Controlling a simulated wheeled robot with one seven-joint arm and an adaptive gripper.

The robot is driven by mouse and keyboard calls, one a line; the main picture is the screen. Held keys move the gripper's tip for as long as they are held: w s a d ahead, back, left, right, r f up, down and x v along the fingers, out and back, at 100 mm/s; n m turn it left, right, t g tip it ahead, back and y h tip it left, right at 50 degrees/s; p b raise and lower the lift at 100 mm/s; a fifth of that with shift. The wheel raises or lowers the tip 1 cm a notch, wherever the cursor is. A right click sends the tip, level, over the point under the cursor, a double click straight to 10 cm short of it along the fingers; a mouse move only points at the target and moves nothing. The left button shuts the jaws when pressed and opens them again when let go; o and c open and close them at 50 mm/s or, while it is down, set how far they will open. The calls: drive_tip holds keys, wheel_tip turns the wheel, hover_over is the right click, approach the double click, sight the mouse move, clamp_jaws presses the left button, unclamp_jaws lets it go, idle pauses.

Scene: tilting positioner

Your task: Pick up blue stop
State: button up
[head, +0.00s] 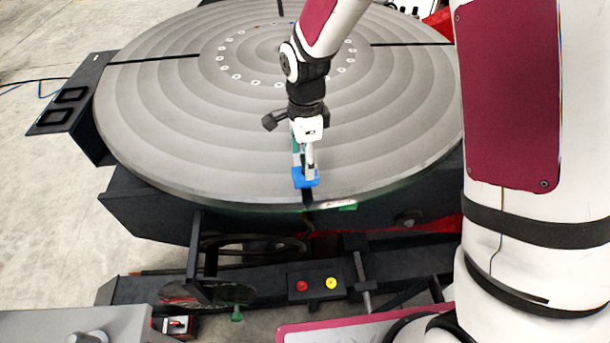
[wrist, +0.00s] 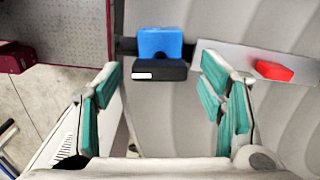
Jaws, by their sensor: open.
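The blue stop (head: 306,178) is a small blue block at the front rim of the big round turntable (head: 160,130). In the wrist view the blue stop (wrist: 160,42) shows at the top centre, with a black part bearing a white label along its near side. My gripper (head: 304,168) points down at it from above in the head view. In the wrist view my gripper (wrist: 160,78) is open, its teal-padded fingers spread left and right. The stop lies between their lines, and nothing is gripped. Whether a finger touches it cannot be told.
A red block (wrist: 273,70) lies on a pale strip right of the fingers. A button box (head: 316,283) with red and yellow buttons sits below the turntable rim. A dark bracket (head: 70,95) juts out at the left. The turntable's left side is clear.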

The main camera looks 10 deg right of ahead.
sight(299, 181)
drive_tip(key=shift+f+p, duration=0.45)
drive_tip(key=shift+f, duration=2.25)
clamp_jaws()
